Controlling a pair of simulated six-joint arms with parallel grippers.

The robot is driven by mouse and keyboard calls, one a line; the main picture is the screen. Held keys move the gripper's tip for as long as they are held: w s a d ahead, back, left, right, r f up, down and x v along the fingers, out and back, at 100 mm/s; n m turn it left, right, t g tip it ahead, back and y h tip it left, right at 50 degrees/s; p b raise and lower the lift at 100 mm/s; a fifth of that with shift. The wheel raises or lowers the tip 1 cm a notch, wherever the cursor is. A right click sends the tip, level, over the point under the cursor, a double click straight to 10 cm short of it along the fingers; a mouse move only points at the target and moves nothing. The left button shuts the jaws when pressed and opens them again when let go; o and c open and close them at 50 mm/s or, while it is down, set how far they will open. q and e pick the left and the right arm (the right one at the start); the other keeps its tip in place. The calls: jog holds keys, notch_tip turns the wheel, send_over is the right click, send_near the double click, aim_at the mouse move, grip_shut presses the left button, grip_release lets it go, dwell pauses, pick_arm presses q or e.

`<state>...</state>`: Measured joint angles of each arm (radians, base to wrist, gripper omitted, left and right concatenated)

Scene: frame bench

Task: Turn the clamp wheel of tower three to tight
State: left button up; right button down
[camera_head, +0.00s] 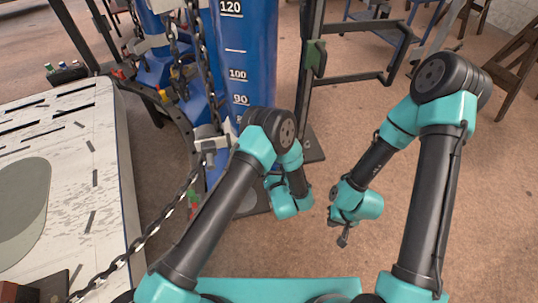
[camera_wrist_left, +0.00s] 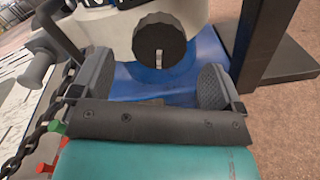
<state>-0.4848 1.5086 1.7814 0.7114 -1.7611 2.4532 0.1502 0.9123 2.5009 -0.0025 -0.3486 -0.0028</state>
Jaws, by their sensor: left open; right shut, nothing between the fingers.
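A dark round clamp wheel (camera_wrist_left: 159,41) with a pale pointer bar, upright in the picture, shows in the left wrist view in front of a pale rounded body. My left gripper (camera_wrist_left: 155,85) is open, its two dark fingers apart on either side below the wheel. The wheel stands beyond the fingertips, and nothing is between them. A blue tower (camera_head: 248,45) with white height numbers stands behind my left arm. I see no label saying which tower is three. My right gripper (camera_head: 343,236) is shut and empty over the floor.
A chain (camera_head: 150,228) runs along the slotted pale table (camera_head: 92,150) at left. A dark upright frame (camera_head: 308,80) stands right of the tower. A green and a red knob (camera_wrist_left: 57,128) are beside my left gripper.

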pick_arm(q)
jog(key=x, duration=0.6)
jog(key=c, duration=0.9)
